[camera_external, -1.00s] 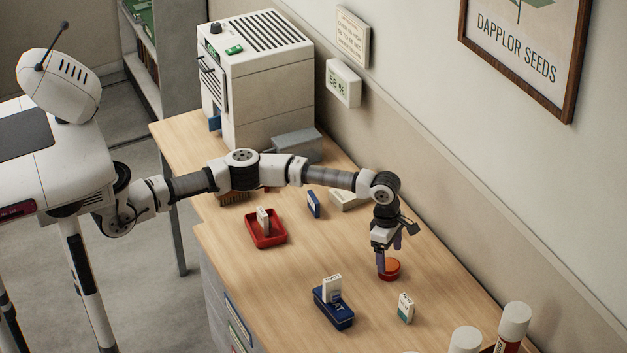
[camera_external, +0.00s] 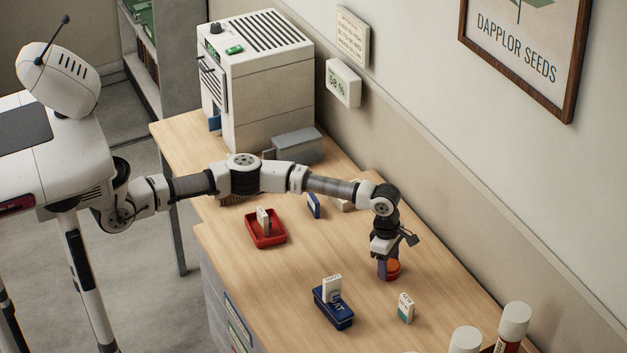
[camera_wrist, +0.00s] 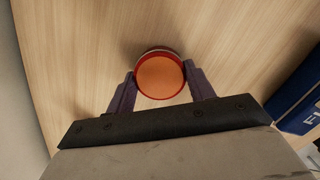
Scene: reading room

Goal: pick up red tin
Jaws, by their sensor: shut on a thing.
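The red tin (camera_external: 392,270) is round, with an orange top, and stands on the wooden desk toward the wall side. In the wrist view the tin (camera_wrist: 160,77) sits between the two purple fingers. My gripper (camera_external: 387,268) points down at the tin, and in the wrist view my gripper (camera_wrist: 160,88) has one finger against each side of it. The jaws are shut on the tin. The tin appears to rest on the desk; any small gap under it cannot be told.
A blue tin (camera_external: 334,310) with a white packet in it and a small white-green box (camera_external: 405,308) stand nearer the camera. A red tray (camera_external: 266,230) holds a white packet. White-capped bottles (camera_external: 514,320) are at the lower right. A large white machine (camera_external: 258,85) stands at the back.

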